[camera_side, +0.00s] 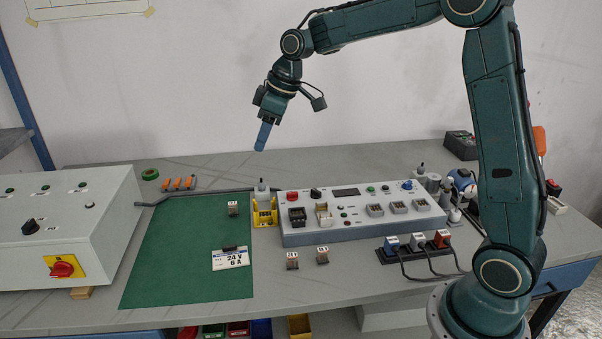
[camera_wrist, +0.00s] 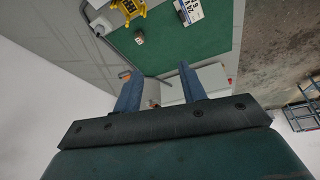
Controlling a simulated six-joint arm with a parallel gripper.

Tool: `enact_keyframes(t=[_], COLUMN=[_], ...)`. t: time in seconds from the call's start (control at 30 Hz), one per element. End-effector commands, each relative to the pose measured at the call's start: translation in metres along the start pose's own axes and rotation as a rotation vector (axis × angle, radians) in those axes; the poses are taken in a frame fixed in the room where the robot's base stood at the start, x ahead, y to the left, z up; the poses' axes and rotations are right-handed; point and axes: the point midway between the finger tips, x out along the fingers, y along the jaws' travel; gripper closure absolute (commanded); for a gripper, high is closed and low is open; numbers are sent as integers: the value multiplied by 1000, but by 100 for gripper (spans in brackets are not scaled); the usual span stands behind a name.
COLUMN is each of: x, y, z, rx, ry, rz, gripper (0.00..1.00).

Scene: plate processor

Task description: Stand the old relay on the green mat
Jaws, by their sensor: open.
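The green mat (camera_side: 160,250) lies on the left of the table and also shows in the wrist view (camera_wrist: 190,45). A small relay (camera_side: 232,208) with a pale top stands upright on the mat near its upper right; it also shows in the wrist view (camera_wrist: 139,38). Two similar relays, one (camera_side: 292,261) and another (camera_side: 322,256), stand on the grey table right of the mat. I cannot tell by looks which is the old one. My gripper (camera_side: 261,138) is high above the table's back, open and empty; its blue fingers stand apart in the wrist view (camera_wrist: 160,86).
A 24 V 6 A card (camera_side: 231,259) is on the mat. A yellow holder (camera_side: 264,215) stands beside the mat, left of the grey control panel (camera_side: 362,232) with sockets and knobs. A white cabinet (camera_side: 100,220) borders the mat's left. Cabled plugs (camera_side: 416,245) sit at right.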

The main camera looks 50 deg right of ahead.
Motion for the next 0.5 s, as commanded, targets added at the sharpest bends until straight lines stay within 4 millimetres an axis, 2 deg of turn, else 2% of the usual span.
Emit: enact_keyframes(t=[0.03,0.2,0.5], x=[-13,-47,-93], y=[-10,-38,-88], z=[5,25,72], rx=[15,79,193], ry=[4,9,24], rz=[12,43,95], gripper=[59,59,59])
